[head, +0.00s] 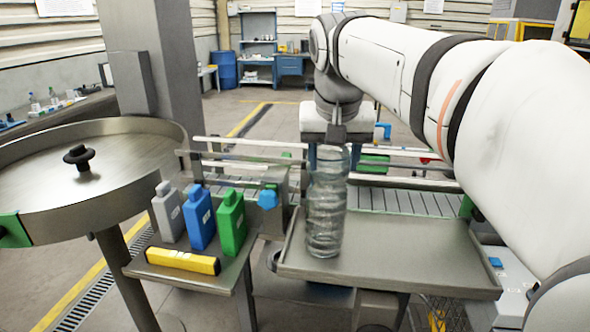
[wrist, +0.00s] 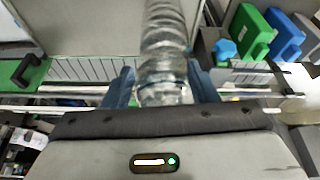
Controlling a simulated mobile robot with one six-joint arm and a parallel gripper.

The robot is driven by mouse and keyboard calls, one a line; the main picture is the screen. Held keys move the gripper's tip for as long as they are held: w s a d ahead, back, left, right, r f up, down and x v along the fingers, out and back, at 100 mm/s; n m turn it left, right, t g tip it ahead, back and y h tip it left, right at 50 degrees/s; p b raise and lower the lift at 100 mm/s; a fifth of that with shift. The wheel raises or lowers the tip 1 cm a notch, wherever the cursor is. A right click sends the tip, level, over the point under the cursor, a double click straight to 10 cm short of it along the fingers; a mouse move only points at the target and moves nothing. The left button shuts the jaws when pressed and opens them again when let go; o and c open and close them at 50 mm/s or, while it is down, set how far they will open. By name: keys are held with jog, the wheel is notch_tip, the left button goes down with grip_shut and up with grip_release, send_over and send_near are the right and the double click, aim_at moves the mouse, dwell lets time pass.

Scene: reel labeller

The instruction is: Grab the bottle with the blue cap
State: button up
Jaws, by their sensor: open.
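A clear ribbed bottle (head: 326,215) stands upright on the grey metal tray (head: 420,238) in the head view. Its top is hidden by my gripper (head: 335,135), so its cap colour cannot be told. In the wrist view the clear bottle (wrist: 165,40) runs between the two blue fingers of my open gripper (wrist: 163,88), one finger on each side. A blue bottle (head: 200,223) with a blue cap (head: 197,191) stands on the small side table, between a grey bottle (head: 169,215) and a green bottle (head: 231,225). My gripper is apart from these.
A yellow bar (head: 183,261) lies at the front of the side table (head: 160,275). A blue knob (head: 268,197) sits between that table and the tray. A conveyor with rails (head: 400,200) runs behind the tray. A round metal turntable (head: 120,150) stands left. The tray's right part is clear.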

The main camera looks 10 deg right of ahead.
jog(key=w+r+m+p, duration=0.1)
jog(key=w+r+p, duration=0.25)
jog(key=r, duration=0.85)
jog(key=shift+t+h, duration=0.3)
jog(key=shift+t, duration=0.1)
jog(key=x, duration=0.6)
jog(key=shift+s+f, duration=0.15)
jog(key=shift+f, duration=0.5)
jog(key=shift+c, duration=0.2)
jog(key=c, duration=1)
grip_shut()
jog(key=shift+f, duration=0.15)
